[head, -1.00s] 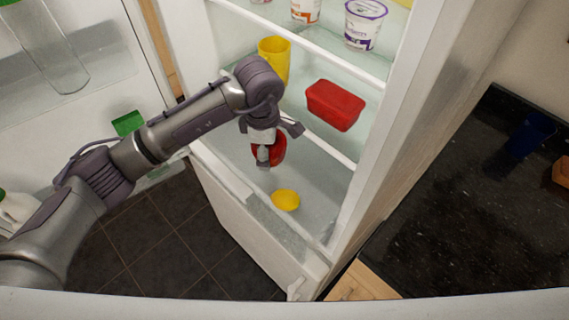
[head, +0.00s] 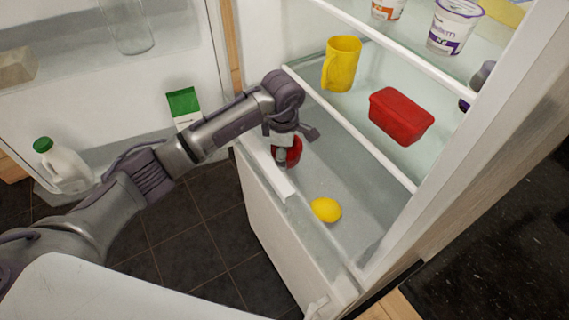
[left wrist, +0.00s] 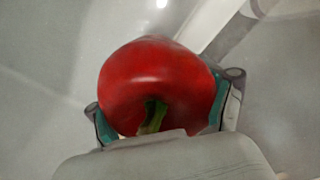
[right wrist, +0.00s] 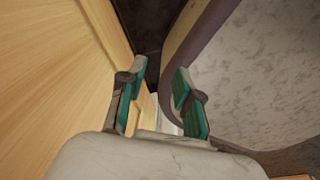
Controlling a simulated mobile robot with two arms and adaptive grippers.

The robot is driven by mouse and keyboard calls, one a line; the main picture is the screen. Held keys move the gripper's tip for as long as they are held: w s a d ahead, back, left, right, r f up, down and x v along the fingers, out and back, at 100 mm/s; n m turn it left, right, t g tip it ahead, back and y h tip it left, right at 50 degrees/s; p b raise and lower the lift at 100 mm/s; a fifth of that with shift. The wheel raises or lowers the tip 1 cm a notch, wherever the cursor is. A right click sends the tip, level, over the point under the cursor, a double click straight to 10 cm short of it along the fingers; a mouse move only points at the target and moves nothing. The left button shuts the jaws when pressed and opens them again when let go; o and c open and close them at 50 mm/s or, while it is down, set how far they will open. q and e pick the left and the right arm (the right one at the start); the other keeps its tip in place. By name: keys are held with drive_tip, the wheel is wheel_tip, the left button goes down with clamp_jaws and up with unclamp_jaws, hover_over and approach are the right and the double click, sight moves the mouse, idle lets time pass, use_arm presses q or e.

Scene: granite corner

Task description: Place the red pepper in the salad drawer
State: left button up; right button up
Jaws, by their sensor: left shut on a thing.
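The red pepper (left wrist: 158,85) fills the middle of the left wrist view, its green stem toward the camera. My left gripper (left wrist: 165,118) is shut on it, with a finger on either side. In the head view the pepper (head: 293,152) is partly hidden by my left gripper (head: 285,150), over the left part of the open salad drawer (head: 352,255). A lemon (head: 326,210) lies in the drawer, in front of the pepper. I cannot tell whether the pepper touches the drawer floor. My right gripper (right wrist: 160,95) is open and empty beside a wooden panel.
The fridge shelf above the drawer holds a yellow cup (head: 342,65) and a red container (head: 400,115). The open fridge door at left carries a milk bottle (head: 62,165) and a green-topped carton (head: 184,105). A dark worktop (head: 500,215) is at right.

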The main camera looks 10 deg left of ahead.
use_arm(q)
wheel_tip(320, 180, down, 4)
drive_tip(key=shift+r+b, duration=0.25)
drive_tip(key=shift+b, duration=0.55)
drive_tip(key=shift+r, duration=0.1)
drive_tip(key=shift+f, duration=0.2)
drive_tip(key=o, duration=1.1)
drive_tip(key=shift+r, duration=0.15)
